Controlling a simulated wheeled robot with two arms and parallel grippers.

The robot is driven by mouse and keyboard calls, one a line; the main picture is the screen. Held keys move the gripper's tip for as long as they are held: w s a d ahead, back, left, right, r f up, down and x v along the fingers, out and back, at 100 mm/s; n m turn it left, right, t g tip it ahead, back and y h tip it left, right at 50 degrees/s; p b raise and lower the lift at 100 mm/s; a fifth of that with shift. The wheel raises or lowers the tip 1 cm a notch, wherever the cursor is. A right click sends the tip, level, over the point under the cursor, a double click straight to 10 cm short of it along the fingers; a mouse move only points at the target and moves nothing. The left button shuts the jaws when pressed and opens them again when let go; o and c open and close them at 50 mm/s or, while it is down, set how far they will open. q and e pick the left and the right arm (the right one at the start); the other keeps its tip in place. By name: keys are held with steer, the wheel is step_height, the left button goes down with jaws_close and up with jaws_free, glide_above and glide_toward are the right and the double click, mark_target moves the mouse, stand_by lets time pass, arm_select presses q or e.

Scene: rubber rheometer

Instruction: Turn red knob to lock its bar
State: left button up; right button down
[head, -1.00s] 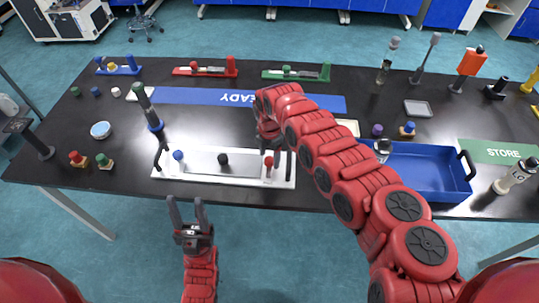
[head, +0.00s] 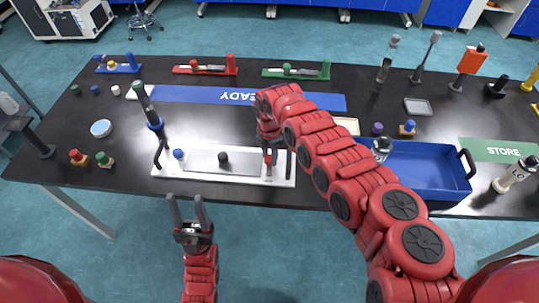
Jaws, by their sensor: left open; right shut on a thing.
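The white plate (head: 228,179) lies near the front edge of the table, with a blue knob (head: 178,154) at its left and a black knob (head: 223,157) in its middle. My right gripper (head: 275,165) points down over the plate's right end and is shut on the red knob there. Its fingers and wrist largely hide the red knob, and the knob's bar and turn angle cannot be made out. My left gripper (head: 187,212) is open and empty, in front of the table's front edge.
A blue tray (head: 440,196) stands right of the plate, partly behind my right arm. A dark handled tool with a blue ring (head: 155,125) stands behind the plate's left. Blue (head: 122,69), red (head: 205,71) and green (head: 297,75) fixtures line the back.

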steer(key=m+b, duration=0.1)
steer(key=m, duration=0.2)
steer(key=shift+m, duration=0.4)
steer(key=m+b, duration=0.1)
steer(key=m, duration=0.3)
steer(key=shift+m, duration=0.3)
steer(key=m, duration=0.4)
steer(key=shift+m, duration=2.8)
steer(key=shift+c, duration=2.1)
jaws_free()
